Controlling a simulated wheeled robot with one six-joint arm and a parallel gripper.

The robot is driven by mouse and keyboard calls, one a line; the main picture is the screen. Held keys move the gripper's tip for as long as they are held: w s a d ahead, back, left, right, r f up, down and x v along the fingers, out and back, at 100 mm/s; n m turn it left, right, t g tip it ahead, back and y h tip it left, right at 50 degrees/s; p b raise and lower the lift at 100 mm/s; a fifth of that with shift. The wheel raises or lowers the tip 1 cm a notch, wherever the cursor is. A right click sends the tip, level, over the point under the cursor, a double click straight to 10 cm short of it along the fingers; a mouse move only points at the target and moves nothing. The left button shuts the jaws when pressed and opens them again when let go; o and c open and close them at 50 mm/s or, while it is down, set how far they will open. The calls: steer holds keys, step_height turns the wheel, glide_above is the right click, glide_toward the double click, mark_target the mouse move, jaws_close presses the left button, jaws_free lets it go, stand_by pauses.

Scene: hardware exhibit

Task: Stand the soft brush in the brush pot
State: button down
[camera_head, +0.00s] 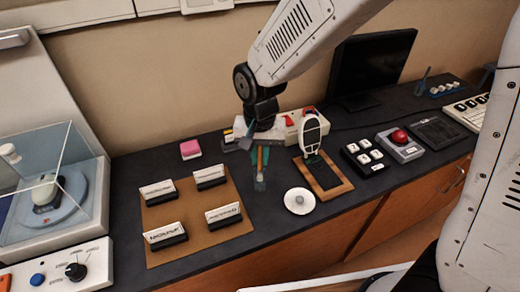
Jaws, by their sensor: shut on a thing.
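My gripper (258,150) points down over the middle of the dark counter, small and partly hidden behind its own wrist. It is shut on a slim upright brush with an orange-brown handle (261,157), which I take to be the soft brush. The brush's lower end shows as a pale grey patch (259,184) near the counter; I cannot tell whether it touches. I cannot clearly make out the brush pot; it may be hidden behind the gripper.
A brown board (193,221) with several labelled blocks lies left of the gripper. A white round dish (299,201) and a wooden-framed stand with a white handheld device (310,132) are to the right. A dark monitor (374,63) stands at back.

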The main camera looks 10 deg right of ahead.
steer(key=shift+f, duration=0.15)
steer(key=c, duration=1.3)
jaws_free()
steer(key=shift+c, duration=0.2)
step_height(320, 180, up, 8)
steer(key=shift+f, duration=0.1)
